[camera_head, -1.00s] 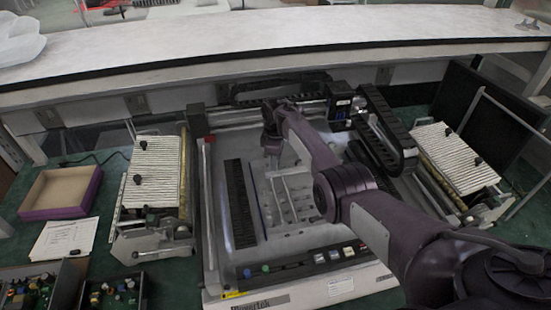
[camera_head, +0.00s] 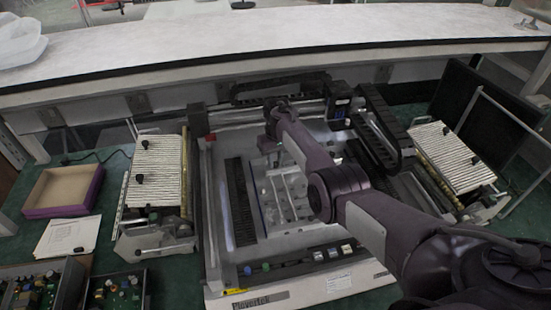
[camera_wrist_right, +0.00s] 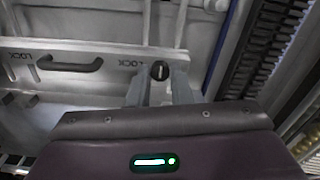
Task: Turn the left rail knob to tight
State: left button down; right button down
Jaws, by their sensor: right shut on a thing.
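In the right wrist view, a small dark round knob (camera_wrist_right: 160,70) with a pale line across its face sits on a grey metal rail (camera_wrist_right: 95,62). The line stands close to upright in the picture. The word LOCK is printed to the left of the knob. My right gripper (camera_wrist_right: 160,84) is shut on the knob, with one grey finger on each side of it. In the head view, my right gripper (camera_head: 269,152) reaches down into the left part of the machine's bed, and my arm hides the knob there. My left gripper is not in view.
The machine (camera_head: 212,225) has a black slotted strip (camera_head: 240,203) beside the gripper and a cable chain (camera_head: 385,125) to the right. Ribbed feeders (camera_head: 155,170) stand at the left and right.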

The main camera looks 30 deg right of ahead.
aim_at(276, 163)
jog(key=m, duration=0.6)
jog(key=shift+m, duration=0.3)
dwell(0.4)
jog(key=c, duration=1.3)
grip_release()
jog(key=shift+r, duration=3.9)
jog(key=shift+s, duration=0.1)
